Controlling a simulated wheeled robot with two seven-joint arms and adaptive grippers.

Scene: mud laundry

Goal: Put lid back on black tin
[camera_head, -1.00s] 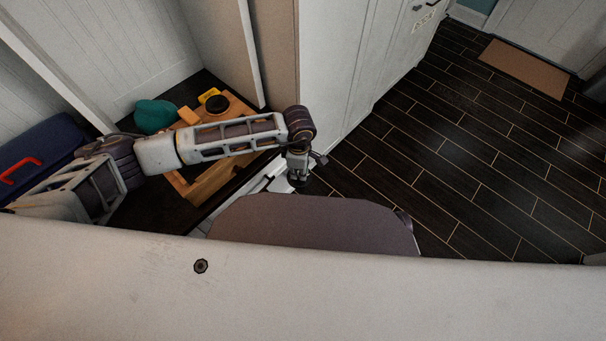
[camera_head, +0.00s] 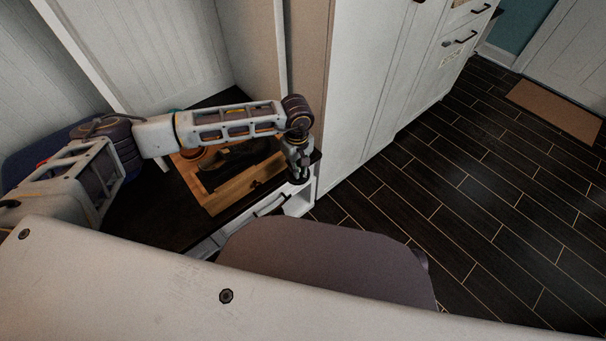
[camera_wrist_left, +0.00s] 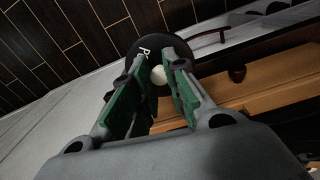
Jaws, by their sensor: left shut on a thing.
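My left gripper (camera_head: 300,172) hangs down just past the right end of a wooden tray (camera_head: 222,203). In the left wrist view the green-padded fingers of my left gripper (camera_wrist_left: 160,82) are closed on the white knob (camera_wrist_left: 158,74) of a round black lid (camera_wrist_left: 122,50). The lid has a pale letter on it and is held clear of the bench. A dark shape (camera_head: 238,160) lies in the tray, partly behind my left arm; I cannot tell whether it is the black tin. My right gripper is not in view.
The tray stands on a dark bench top (camera_head: 150,215) with white drawers below. A tall white cabinet (camera_head: 365,90) rises to the right of the gripper. A dark tiled floor (camera_head: 440,180) with a brown mat (camera_head: 555,110) is clear.

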